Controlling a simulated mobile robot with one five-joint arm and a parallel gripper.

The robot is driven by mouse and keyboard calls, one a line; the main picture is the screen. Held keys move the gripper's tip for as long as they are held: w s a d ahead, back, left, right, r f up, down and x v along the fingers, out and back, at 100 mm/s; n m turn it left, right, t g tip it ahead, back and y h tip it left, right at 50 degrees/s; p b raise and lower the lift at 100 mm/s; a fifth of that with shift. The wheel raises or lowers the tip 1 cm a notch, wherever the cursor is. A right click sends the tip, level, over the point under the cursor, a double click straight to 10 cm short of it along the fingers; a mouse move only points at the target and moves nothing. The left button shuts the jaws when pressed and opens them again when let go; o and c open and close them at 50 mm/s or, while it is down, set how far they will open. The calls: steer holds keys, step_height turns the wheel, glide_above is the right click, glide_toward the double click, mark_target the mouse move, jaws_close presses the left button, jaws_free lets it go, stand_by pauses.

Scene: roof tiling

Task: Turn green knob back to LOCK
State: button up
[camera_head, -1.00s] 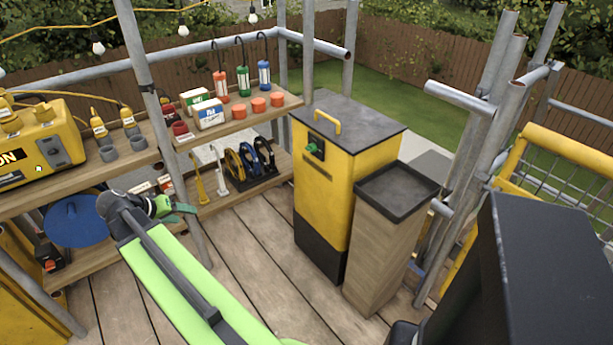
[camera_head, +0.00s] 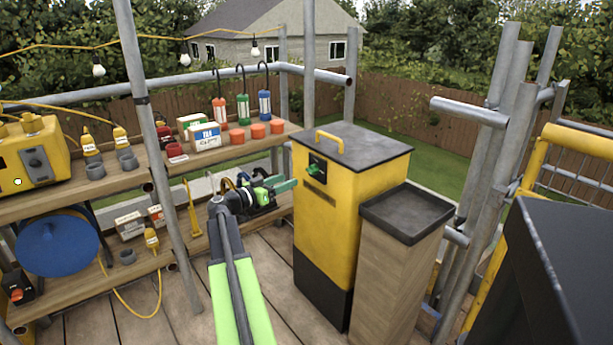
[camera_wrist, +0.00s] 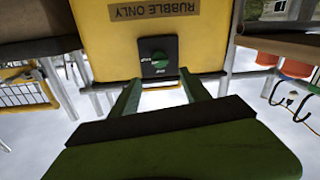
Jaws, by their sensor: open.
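The green knob (camera_head: 315,169) sits on a dark plate high on the front of the yellow box (camera_head: 325,225). In the wrist view the knob (camera_wrist: 159,58) is on its black plate (camera_wrist: 160,66), with small white marks too blurred to read. My gripper (camera_head: 288,186) is left of the box, a little below knob height in the picture. In the wrist view my gripper (camera_wrist: 160,84) has its two green fingers spread apart, with the knob beyond and between the tips. Nothing is held, and the fingers appear clear of the knob.
A wooden pedestal with a dark tray top (camera_head: 407,210) stands right of the box. Shelves (camera_head: 110,185) with lamps, orange cups and boxes line the left. A scaffold pole (camera_head: 160,150) rises in front of them. A RUBBLE ONLY label (camera_wrist: 152,10) shows near the knob.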

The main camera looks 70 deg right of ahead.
mark_target(308, 171)
steer(key=x, duration=1)
steer(key=shift+s+d, duration=0.2)
steer(key=shift+d, duration=0.15)
